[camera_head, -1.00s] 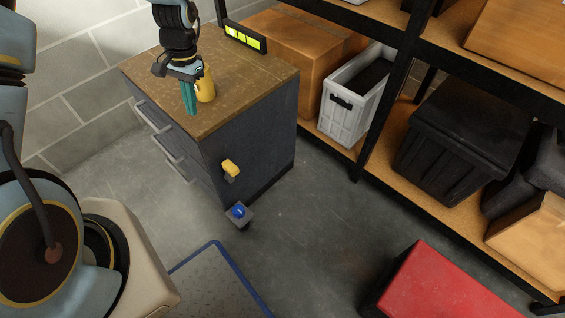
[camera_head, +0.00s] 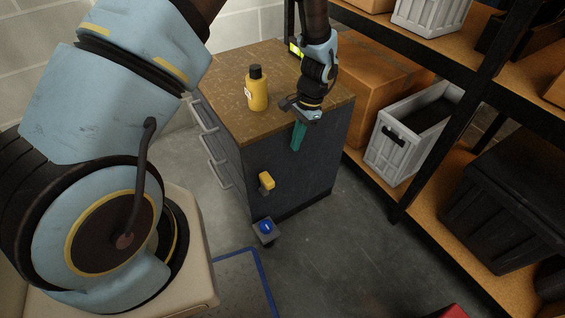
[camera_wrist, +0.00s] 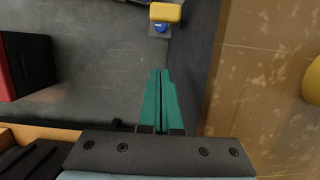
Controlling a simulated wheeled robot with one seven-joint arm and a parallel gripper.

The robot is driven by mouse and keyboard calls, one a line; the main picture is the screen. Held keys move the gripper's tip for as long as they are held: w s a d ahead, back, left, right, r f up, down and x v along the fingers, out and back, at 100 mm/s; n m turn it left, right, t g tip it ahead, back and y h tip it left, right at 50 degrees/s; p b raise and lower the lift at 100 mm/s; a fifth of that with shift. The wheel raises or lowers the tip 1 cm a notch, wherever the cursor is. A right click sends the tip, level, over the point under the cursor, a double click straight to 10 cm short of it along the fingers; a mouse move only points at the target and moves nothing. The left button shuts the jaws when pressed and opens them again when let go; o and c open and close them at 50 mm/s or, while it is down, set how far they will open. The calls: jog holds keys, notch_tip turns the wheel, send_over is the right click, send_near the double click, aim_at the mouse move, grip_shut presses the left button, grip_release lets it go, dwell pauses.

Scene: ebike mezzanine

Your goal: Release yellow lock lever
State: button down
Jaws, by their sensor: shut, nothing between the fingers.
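The yellow lock lever (camera_head: 267,181) sticks out from the dark side panel of the cabinet (camera_head: 285,160), below its wooden top. Just under it, near the floor, is a grey block with a blue button (camera_head: 265,227). My gripper (camera_head: 297,137) is shut and empty, its teal fingers pointing down beside the cabinet's side, above and to the right of the lever and apart from it.
A yellow bottle with a black cap (camera_head: 257,90) stands on the cabinet top. Shelving with a grey crate (camera_head: 390,155), a cardboard box (camera_head: 375,85) and a black bin (camera_head: 500,205) stands to the right. The floor before the cabinet is clear.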

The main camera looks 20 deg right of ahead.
aim_at(266, 187)
jog(key=s+a+f, duration=0.1)
jog(key=a+f, duration=0.5)
jog(key=f, duration=0.3)
jog(key=shift+a+f, duration=0.2)
jog(key=shift+s, duration=0.1)
